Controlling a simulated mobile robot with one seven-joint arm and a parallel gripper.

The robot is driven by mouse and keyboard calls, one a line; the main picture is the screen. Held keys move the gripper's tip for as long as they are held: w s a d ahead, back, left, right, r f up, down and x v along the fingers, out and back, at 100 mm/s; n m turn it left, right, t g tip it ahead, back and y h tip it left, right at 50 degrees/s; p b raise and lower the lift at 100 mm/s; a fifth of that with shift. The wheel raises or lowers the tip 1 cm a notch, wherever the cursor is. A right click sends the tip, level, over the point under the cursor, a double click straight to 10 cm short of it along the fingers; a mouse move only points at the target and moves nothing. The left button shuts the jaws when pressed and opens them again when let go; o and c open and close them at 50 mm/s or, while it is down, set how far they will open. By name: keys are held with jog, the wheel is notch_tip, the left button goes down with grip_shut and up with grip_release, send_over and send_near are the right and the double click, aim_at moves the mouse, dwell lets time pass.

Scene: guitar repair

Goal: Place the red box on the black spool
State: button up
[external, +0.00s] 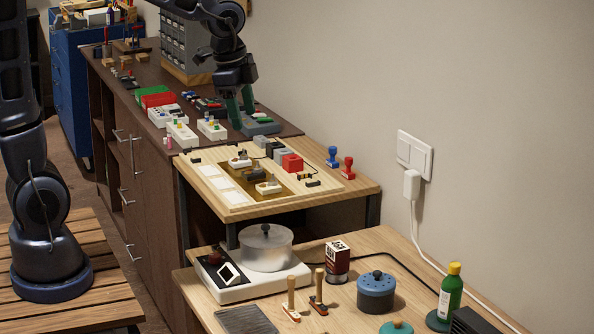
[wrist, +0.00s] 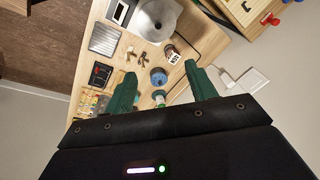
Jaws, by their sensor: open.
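A bright red box (external: 292,162) stands on the raised wooden board in the external view, at the right end of a row of grey and black blocks.
Flat red and green boxes (external: 157,100) and white trays (external: 182,136) lie on the dark counter. A blue and a red stamp (external: 348,168) stand right of the board. The lower table holds a pot (external: 265,250), a blue canister (external: 376,295) and a green bottle (external: 450,293).

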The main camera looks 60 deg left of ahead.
jog(key=s+a+r+n, duration=0.1)
jog(key=s+n, duration=0.2)
jog(key=s, duration=0.4)
jog(key=s+a+r+n+t, duration=0.1)
jog(key=s+r+n, duration=0.1)
jog(key=s, duration=0.5)
jog(key=s+a+r+n+t, duration=0.1)
jog(key=s+r+n, duration=0.1)
jog(key=s, duration=0.6)
jog(key=shift+a+n, duration=0.35)
jog(key=shift+n, duration=0.55)
